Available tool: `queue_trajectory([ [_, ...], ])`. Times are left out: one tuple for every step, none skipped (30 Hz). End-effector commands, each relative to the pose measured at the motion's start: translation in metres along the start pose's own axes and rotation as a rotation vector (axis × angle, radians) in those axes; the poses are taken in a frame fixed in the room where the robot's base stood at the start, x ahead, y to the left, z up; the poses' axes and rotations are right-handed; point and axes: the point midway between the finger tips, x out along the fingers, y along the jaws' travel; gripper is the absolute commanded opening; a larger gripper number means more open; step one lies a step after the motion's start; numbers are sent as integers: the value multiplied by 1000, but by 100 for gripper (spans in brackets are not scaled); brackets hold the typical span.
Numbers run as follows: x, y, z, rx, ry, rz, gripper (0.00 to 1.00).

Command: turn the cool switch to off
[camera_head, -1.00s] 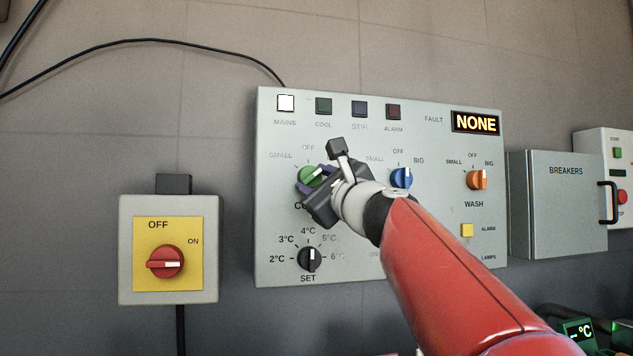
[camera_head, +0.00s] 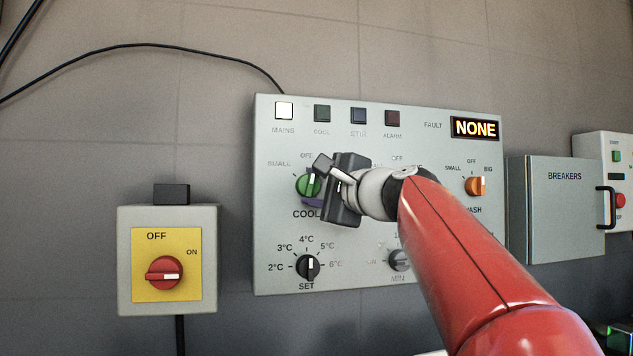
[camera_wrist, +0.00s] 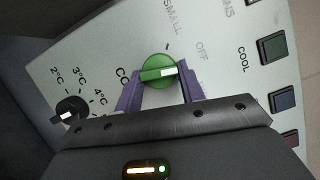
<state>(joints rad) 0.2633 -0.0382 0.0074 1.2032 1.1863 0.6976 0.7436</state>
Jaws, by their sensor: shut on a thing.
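The green cool switch (camera_head: 308,186) is a round knob with a white mark, at the left of the control panel above the COOL label. In the head view its mark stands about upright, toward the OFF label. In the wrist view the green knob (camera_wrist: 158,72) lies between my purple fingers, its mark pointing right, roughly toward OFF. My gripper (camera_wrist: 160,92) is shut on the knob. In the head view my gripper (camera_head: 312,198) reaches it from the right, and its body hides the panel to the right of the knob.
A temperature SET knob (camera_head: 308,267) sits below the cool switch. An orange wash knob (camera_head: 476,187) is at the right. A red main switch (camera_head: 165,273) on a yellow plate is at the left. The breaker box (camera_head: 560,210) stands to the right. My red arm covers the panel's lower right.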

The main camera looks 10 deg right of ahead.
Motion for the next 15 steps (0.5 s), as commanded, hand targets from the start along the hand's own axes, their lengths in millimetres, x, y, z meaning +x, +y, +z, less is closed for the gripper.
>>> queue_trajectory([
  [1, -2, 0, -29, -1, 15, 16],
  [1, -2, 0, -47, -1, 22, 16],
  [1, -2, 0, -69, -1, 31, 16],
  [1, -2, 0, -83, -1, 37, 16],
  [1, -2, 0, -97, -1, 44, 16],
  [1, -2, 0, -115, -1, 51, 16],
  [1, -2, 0, -126, -1, 56, 16],
  [1, -2, 0, -137, -1, 60, 16],
  [1, -2, 0, -149, -1, 65, 16],
  [1, -2, 0, -158, -1, 69, 16],
  [1, -2, 0, -166, 0, 72, 16],
  [1, -2, 0, -174, -1, 75, 16],
  [1, -1, 0, -180, -1, 77, 16],
  [1, -1, 0, -184, -1, 79, 16],
  [1, -1, 0, -189, -1, 81, 16],
])
